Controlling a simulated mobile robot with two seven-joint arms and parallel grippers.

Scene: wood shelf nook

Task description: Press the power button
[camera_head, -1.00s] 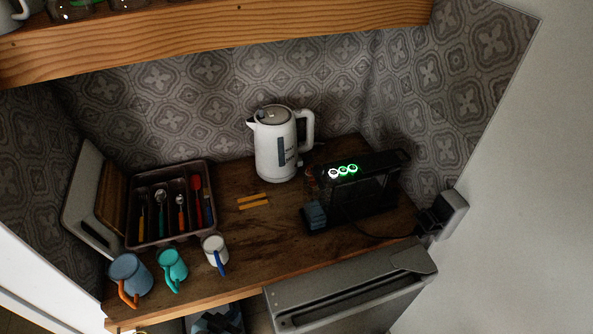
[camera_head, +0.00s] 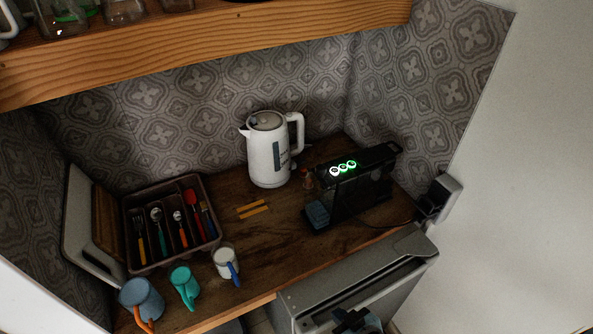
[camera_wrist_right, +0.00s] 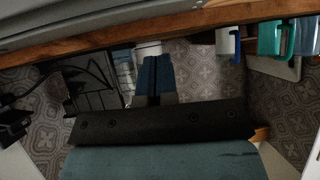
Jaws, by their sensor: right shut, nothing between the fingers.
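The black coffee machine (camera_head: 365,190) stands on the right of the wooden counter. Its top front carries a row of three round lit buttons (camera_head: 343,167); the leftmost is white, the others have green rings. I cannot read which is the power button. My right gripper (camera_head: 352,319) is at the bottom edge of the head view, in front of the grey appliance door and well short of the machine. In the right wrist view its blue fingers (camera_wrist_right: 154,70) are together and empty, with the machine (camera_wrist_right: 92,88) beyond to the left. My left gripper is not in view.
A white kettle (camera_head: 268,150) stands left of the machine. A cutlery tray (camera_head: 134,222) and several mugs, one white (camera_head: 225,262), are at left. The grey appliance door (camera_head: 350,280) is below the counter edge. A wooden shelf (camera_head: 200,55) overhangs above.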

